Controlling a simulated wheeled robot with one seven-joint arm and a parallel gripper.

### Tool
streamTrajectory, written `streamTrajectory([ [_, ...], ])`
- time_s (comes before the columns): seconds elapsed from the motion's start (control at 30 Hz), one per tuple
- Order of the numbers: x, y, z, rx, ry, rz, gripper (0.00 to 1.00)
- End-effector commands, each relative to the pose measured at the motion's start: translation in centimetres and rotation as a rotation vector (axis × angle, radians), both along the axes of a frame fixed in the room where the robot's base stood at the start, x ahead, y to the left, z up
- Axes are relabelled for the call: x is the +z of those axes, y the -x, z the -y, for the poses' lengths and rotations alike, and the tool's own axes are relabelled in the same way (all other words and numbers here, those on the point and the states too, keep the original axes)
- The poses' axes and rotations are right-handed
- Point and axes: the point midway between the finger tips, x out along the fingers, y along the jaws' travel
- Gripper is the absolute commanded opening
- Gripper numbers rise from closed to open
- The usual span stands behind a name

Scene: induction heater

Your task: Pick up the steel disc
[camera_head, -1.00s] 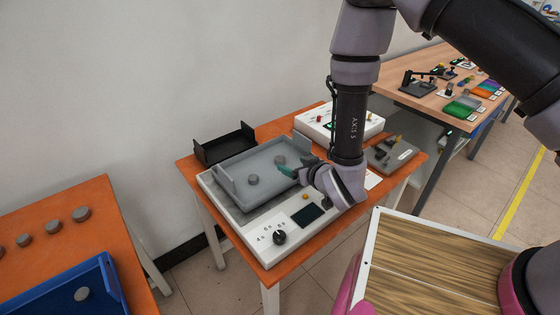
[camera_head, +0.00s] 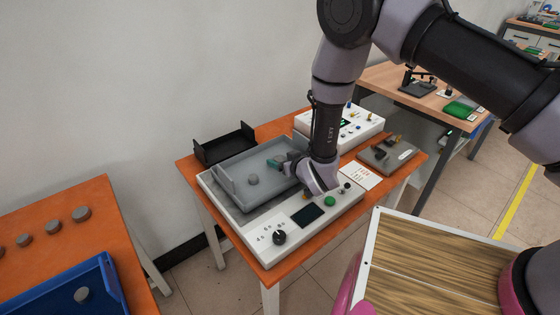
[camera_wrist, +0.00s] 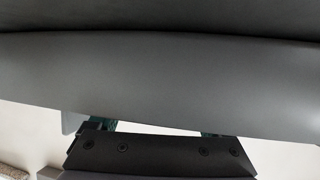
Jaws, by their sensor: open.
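A steel disc (camera_head: 253,181) lies in the grey tray (camera_head: 232,200), which rests on the white heater unit (camera_head: 262,243). My gripper (camera_head: 277,163), with teal fingertips, is open over the right part of this tray, right of and beyond that disc. The place where a second disc showed earlier is now covered by my gripper. In the wrist view, the teal finger pads (camera_wrist: 160,130) show only partly at the bottom. A smooth grey surface fills most of that view; I cannot tell what it is.
Several more discs (camera_head: 81,213) lie on the left orange table (camera_head: 60,255), and one is in the blue tray (camera_head: 112,285). A black tray (camera_head: 225,146) stands behind the grey one. A white instrument box (camera_head: 345,125) and a grey device (camera_head: 388,153) stand to the right.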

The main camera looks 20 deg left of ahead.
Motion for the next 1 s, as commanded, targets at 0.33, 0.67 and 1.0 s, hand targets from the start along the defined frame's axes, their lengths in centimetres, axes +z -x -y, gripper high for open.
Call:
streamTrajectory([
  [0.33, 0.0, 0.0, 0.0, 0.000, 0.000, 0.000, 0.00],
  [0.67, 0.4, 0.0, 0.0, 0.000, -0.002, 0.001, 0.00],
  [1.0, 5.8, -0.1, -0.1, 0.000, -0.005, 0.003, 0.00],
])
